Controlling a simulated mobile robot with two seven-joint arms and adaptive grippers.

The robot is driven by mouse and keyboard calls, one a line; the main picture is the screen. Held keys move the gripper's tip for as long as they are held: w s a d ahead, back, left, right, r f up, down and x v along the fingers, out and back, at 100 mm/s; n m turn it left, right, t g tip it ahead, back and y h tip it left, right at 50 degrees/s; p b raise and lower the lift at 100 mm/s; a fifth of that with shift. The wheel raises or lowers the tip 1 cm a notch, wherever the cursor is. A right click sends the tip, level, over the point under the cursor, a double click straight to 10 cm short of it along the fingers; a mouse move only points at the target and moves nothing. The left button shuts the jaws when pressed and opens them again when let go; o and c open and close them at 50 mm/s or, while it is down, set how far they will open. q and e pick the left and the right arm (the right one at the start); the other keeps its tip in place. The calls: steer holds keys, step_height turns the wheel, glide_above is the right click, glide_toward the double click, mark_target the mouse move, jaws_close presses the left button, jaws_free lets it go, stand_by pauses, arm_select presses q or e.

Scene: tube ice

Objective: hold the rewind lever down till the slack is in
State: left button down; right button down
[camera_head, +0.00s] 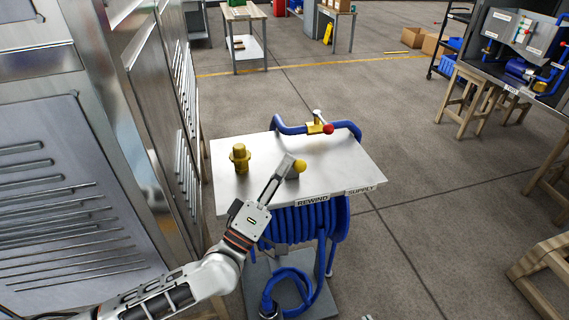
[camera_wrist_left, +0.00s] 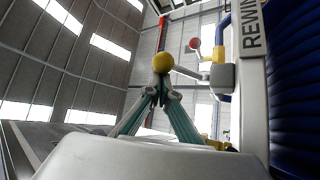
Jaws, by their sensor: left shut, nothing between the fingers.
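The rewind lever's yellow ball knob (camera_head: 300,166) stands by a grey block on the white cart top (camera_head: 350,165), behind the REWIND label (camera_head: 313,200). My left gripper (camera_head: 289,163) is shut and empty, its fingertips close to the knob. In the left wrist view the knob (camera_wrist_left: 163,62) shows just beyond the closed fingertips (camera_wrist_left: 160,88); I cannot tell if they touch. The blue hose (camera_head: 305,224) is wound in coils under the top. A loose loop of hose (camera_head: 293,283) hangs down to the cart base. My right gripper is not in view.
A brass fitting (camera_head: 240,158) stands on the top's left side. Metal cabinets (camera_head: 80,180) close off the left.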

mark_target(287, 201)
arm_select(q)
steer(key=shift+s+d+f, duration=0.2)
steer(key=shift+s+f, duration=0.25)
steer(key=shift+f, duration=0.35)
steer(key=shift+s+d+f+b, duration=0.1)
steer(key=shift+s+f+b, duration=0.1)
steer(key=shift+f, duration=0.55)
steer(key=shift+s+d+f+b, duration=0.1)
steer(key=shift+s+f, duration=0.05)
steer(key=shift+f, duration=0.6)
steer(key=shift+s+f, duration=0.1)
steer(key=shift+s, duration=0.05)
stand_by(3.1)
steer(key=shift+s+a+f, duration=0.15)
steer(key=shift+s+f, duration=0.05)
steer(key=v, duration=1.1)
steer(key=shift+a+r, duration=0.25)
steer(key=shift+a, duration=0.05)
